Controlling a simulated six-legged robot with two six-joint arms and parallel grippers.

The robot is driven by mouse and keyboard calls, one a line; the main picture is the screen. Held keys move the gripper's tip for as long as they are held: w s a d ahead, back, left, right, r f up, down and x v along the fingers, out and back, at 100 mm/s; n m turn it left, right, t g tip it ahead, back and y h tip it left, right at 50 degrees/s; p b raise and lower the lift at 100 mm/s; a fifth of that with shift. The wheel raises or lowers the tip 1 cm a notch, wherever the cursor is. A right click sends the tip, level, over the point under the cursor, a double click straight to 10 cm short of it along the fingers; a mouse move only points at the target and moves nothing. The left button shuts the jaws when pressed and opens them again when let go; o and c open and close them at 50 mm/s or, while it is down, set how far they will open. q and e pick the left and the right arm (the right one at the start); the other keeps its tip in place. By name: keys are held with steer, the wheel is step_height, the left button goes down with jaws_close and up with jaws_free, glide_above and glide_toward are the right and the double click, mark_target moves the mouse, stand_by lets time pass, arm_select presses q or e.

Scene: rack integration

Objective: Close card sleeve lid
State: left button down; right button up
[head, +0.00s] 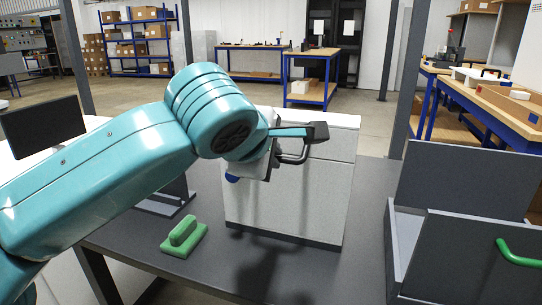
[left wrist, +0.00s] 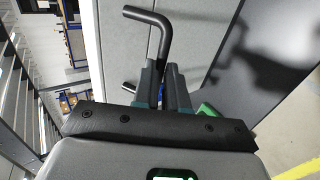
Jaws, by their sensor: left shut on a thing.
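A pale grey box (head: 285,195) stands upright on the dark table, with a seam across its upper front. I take it as the card sleeve; which panel is its lid I cannot tell. My left gripper (head: 296,137) is at its upper front. In the left wrist view, my left gripper (left wrist: 165,78) is shut on a black bent handle (left wrist: 160,35). The handle stands out from a grey panel (left wrist: 188,45), and its bar runs between the fingers. My left forearm hides the box's left side in the head view. My right gripper is out of view.
A green block with a grip (head: 184,237) lies on the dark table (head: 200,285), left of the box. At right stands a dark grey open case (head: 455,240) with a raised panel (head: 455,175) and a green handle (head: 518,254). Workbenches and shelves stand farther back.

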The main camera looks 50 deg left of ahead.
arm_select(q)
steer(key=c, duration=1.2)
jaws_free()
steer(key=shift+a, duration=0.1)
steer(key=shift+r, duration=0.15)
steer(key=p+v, duration=0.6)
steer(key=v, duration=1)
steer(key=shift+s+d, duration=0.15)
steer(key=shift+d, duration=0.1)
